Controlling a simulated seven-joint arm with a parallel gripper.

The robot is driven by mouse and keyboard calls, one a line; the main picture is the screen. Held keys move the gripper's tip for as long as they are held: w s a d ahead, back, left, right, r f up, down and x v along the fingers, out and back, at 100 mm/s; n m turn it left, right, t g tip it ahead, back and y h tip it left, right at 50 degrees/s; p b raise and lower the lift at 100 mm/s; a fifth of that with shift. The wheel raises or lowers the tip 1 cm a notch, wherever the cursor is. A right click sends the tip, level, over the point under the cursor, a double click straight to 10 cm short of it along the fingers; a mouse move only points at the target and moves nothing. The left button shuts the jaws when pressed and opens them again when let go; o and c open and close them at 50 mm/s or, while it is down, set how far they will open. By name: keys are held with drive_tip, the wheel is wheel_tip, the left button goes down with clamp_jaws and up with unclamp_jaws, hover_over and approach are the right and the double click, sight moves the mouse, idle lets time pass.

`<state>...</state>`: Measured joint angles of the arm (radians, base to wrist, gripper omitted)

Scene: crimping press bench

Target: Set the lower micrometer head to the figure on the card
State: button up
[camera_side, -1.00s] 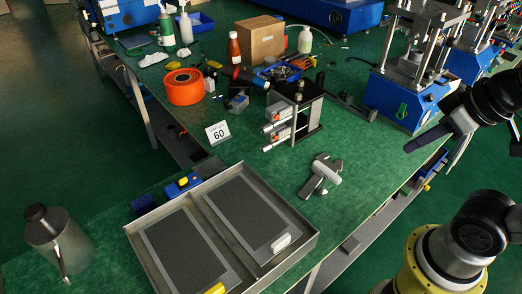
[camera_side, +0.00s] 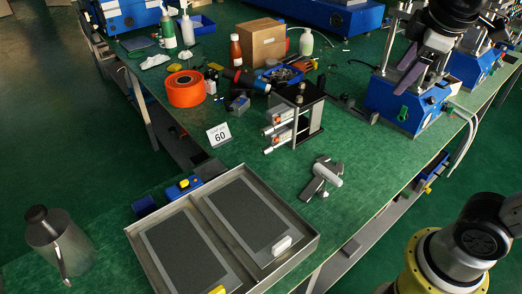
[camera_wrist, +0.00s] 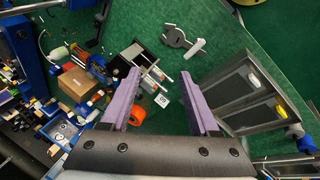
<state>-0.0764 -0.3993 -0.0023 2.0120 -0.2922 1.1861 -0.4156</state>
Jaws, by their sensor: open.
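The micrometer stand (camera_side: 314,112) is a dark upright block on the green bench, with two silver micrometer heads pointing left. The lower micrometer head (camera_side: 281,138) sits below the upper one (camera_side: 279,117); their scales are too small to read. The white card (camera_side: 218,134) stands left of the stand and shows 60; its smaller line is illegible. My gripper (camera_side: 408,68) is high at the upper right, open and empty, well apart from the heads. In the wrist view its purple fingers (camera_wrist: 160,74) are spread, with the stand (camera_wrist: 133,53) and card (camera_wrist: 161,100) beyond them.
A metal tray (camera_side: 308,238) with dark pads lies in front. An orange tape roll (camera_side: 184,88), bottles and a cardboard box (camera_side: 258,40) stand behind. A blue press (camera_side: 405,100) is at right.

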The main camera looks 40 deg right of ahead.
drive_tip(key=w+r+n+g+h, duration=0.1)
drive_tip(key=w+n, duration=0.1)
drive_tip(key=w, duration=0.5)
drive_tip(key=n+g+h, duration=0.2)
drive_tip(key=n+h, duration=0.2)
drive_tip(key=n, duration=0.2)
hover_over(263, 151)
drive_tip(key=s+a, duration=0.1)
drive_tip(key=s, duration=0.2)
wheel_tip(263, 151, down, 11)
drive_tip(key=w+a+f+n+h, duration=0.1)
drive_tip(key=a+f+n, duration=0.1)
drive_tip(key=a+f, duration=0.45)
drive_tip(key=w+a+f+n, duration=0.1)
drive_tip(key=a+f, duration=0.2)
drive_tip(key=f, duration=0.7)
drive_tip(key=x, duration=1.3)
drive_tip(key=shift+s+d+f, duration=0.15)
drive_tip(key=shift+s+f, duration=0.05)
drive_tip(key=shift+s, duration=0.05)
drive_tip(key=shift+c, duration=0.4)
clamp_jaws()
